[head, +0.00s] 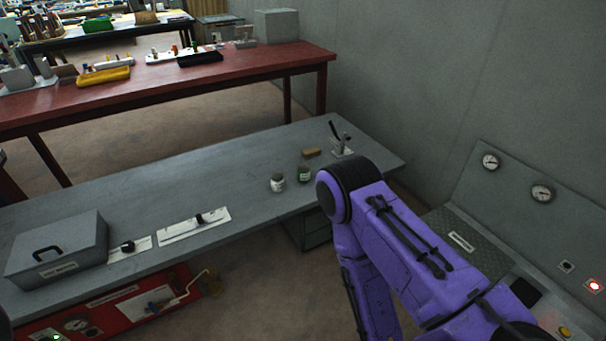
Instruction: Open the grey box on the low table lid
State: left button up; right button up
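A grey box (75,258) stands at the left end of the long grey table (230,165). It has a black handle on its sloped top and a white label on its front. Its lid looks closed. My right arm, purple with a black joint, comes in from the lower right, well to the right of the box. Its gripper is outside the picture. My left gripper is not in view; a small dark shape at the lower left edge is too cut off to identify.
Black-knobbed plates (195,225), two small jars (278,183), a tan block (312,153) and a clamp-like fixture (341,146) stand on the grey table. A red panel (110,305) is below the box. A gauge console (520,220) is at right, a red table (150,83) behind.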

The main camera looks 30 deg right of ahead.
aim_at(52, 242)
jog(key=k, duration=0.45)
jog(key=u, duration=1.3)
jog(key=i, duration=0.95)
jog(key=z, duration=0.4)
jog(key=i, duration=0.8)
jog(key=z, duration=0.85)
